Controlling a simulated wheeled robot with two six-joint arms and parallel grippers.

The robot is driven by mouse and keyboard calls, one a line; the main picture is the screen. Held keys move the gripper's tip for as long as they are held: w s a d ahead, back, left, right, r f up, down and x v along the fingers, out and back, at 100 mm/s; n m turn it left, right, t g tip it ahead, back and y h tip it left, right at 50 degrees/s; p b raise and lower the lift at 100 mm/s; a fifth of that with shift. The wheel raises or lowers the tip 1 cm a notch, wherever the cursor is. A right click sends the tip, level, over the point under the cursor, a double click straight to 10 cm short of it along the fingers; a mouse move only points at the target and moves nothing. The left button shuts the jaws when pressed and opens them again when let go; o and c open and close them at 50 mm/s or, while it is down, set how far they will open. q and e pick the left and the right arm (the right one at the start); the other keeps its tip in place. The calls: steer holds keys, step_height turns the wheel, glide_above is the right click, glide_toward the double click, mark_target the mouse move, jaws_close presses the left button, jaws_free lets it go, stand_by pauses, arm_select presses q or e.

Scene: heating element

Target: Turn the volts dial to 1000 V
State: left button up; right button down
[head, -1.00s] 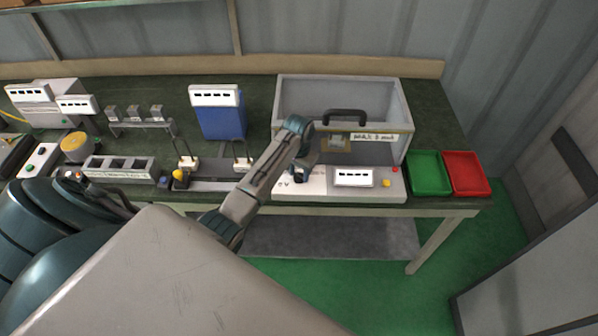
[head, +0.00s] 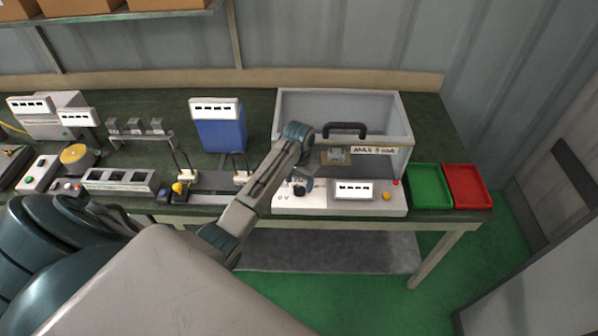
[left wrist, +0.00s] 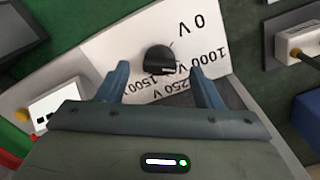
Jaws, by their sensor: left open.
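The volts dial (left wrist: 159,59) is a black round knob on a white panel (left wrist: 118,35). In the left wrist view, upside-down labels 0 V, 1000 V, one ending in 250 V and 1500 surround it; some are partly covered. I cannot read the dial's setting clearly. My left gripper (left wrist: 159,72) is open, with one finger to each side of the dial; I cannot tell whether they touch it. In the head view, the dial (head: 299,190) shows just below my left gripper (head: 305,178). My right gripper is not in view.
A clear box with a black handle (head: 344,129) stands behind the panel. A small display (head: 354,191) and yellow button (head: 387,197) are to the dial's right. Green (head: 430,187) and red (head: 467,187) trays lie farther right. A blue meter (head: 219,130) stands at the back left.

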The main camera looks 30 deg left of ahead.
mark_target(299, 188)
arm_select(q)
step_height(299, 188, up, 9)
steer(key=b, duration=0.2)
steer(key=shift+f, duration=0.15)
stand_by(0.3)
